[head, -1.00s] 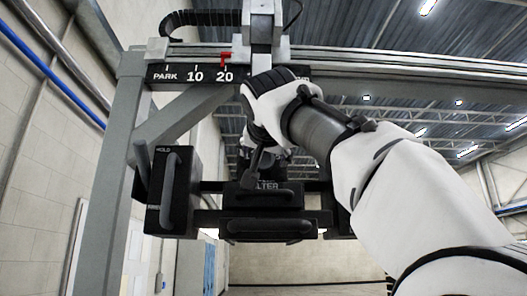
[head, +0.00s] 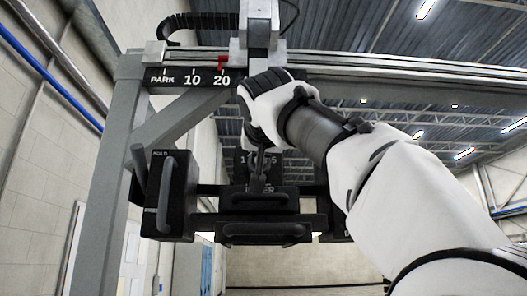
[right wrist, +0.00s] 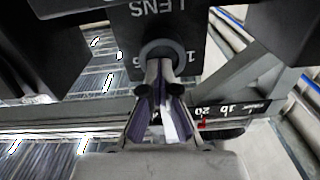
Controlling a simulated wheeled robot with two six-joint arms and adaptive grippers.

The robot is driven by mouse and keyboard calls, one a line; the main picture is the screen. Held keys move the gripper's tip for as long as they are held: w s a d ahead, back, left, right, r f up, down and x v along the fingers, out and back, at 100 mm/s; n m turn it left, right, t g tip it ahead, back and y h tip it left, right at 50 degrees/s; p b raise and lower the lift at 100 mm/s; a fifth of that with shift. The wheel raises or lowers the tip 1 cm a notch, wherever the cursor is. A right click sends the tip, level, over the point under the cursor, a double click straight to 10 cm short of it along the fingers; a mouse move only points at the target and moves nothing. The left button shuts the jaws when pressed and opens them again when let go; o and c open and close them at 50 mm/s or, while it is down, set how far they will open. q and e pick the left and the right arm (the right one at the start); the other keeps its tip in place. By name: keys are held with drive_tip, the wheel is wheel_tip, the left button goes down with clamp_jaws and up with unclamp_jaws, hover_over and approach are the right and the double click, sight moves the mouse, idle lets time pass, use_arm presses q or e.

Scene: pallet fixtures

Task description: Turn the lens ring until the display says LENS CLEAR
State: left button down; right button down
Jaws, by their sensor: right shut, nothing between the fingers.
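The lens ring (right wrist: 180,52) is a grey round ring on a dark block marked LENS (right wrist: 158,20) in the right wrist view. My right gripper (right wrist: 163,70) is shut and empty, its fingertips at the ring's near edge. I cannot tell whether they touch it. In the head view my right gripper (head: 258,172) points down in front of a dark panel with numbers (head: 242,160), hiding part of it and the ring. No display text can be read. My left gripper is out of view.
A dark filter box with a handle (head: 264,230) sits just below my right gripper. Another dark box with an upright handle (head: 180,190) is at the left. A grey beam carries a scale with PARK, 10 and 20 (head: 194,78). A grey post (head: 112,180) stands at the left.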

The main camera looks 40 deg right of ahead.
drive_tip(key=shift+w+a+f+n, duration=0.1)
drive_tip(key=shift+w+n, duration=0.05)
drive_tip(key=shift+n, duration=0.75)
drive_tip(key=shift+w+f+n, duration=0.1)
drive_tip(key=shift+n, duration=0.8)
